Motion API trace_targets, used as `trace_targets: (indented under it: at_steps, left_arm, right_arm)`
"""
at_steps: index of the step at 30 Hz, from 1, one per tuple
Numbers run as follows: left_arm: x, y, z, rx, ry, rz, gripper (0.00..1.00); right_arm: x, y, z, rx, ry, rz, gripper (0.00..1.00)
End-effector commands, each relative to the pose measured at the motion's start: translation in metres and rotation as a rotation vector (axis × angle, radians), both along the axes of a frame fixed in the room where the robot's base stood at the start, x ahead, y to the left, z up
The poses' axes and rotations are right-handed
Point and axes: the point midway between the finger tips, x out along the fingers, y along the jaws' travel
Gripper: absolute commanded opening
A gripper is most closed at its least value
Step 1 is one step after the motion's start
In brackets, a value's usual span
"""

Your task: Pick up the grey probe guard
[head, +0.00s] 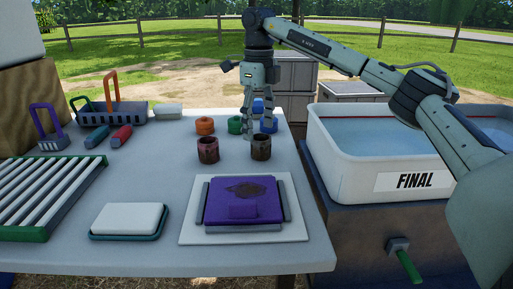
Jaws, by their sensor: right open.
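A dark grey-brown, hollow cup-shaped piece (261,148) stands upright on the table; it looks the closest to the grey probe guard, though its colour is not clear. A similar dark red cup-shaped piece (208,150) stands to its left. My left gripper is out of view.
A purple block lies on a white board (294,229) in front. A white basin marked FINAL (345,160) stands right.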

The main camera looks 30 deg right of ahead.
Motion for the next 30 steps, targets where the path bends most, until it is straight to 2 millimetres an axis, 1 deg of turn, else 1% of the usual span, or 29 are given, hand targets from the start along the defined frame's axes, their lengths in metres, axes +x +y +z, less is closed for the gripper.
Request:
trace_targets:
  at_steps: [4,6,9,17,20,27,29,30]
  left_arm:
    - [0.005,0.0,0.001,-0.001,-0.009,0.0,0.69]
    - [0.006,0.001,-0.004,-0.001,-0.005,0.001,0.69]
    - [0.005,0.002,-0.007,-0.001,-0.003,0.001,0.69]
    - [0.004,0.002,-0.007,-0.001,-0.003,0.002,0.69]
    - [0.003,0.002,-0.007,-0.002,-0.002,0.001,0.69]
    - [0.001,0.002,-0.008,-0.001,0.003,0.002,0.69]
    - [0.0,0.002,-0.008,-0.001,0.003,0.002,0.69]
    - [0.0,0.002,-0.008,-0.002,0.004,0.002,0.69]
  right_arm:
    - [0.008,0.002,-0.023,-0.001,0.004,0.002,0.68]
    - [0.008,0.001,-0.033,0.0,0.003,0.002,0.68]
    - [0.008,0.001,-0.042,0.0,0.002,0.001,0.68]
    - [0.008,0.001,-0.045,0.0,0.0,0.0,0.68]
    - [0.008,0.001,-0.045,0.0,0.0,0.0,0.57]
    - [0.008,0.001,-0.045,0.0,0.0,0.0,0.28]
    - [0.008,0.001,-0.045,0.0,0.0,0.0,0.2]
    - [0.008,0.001,-0.044,0.0,0.0,0.0,0.19]
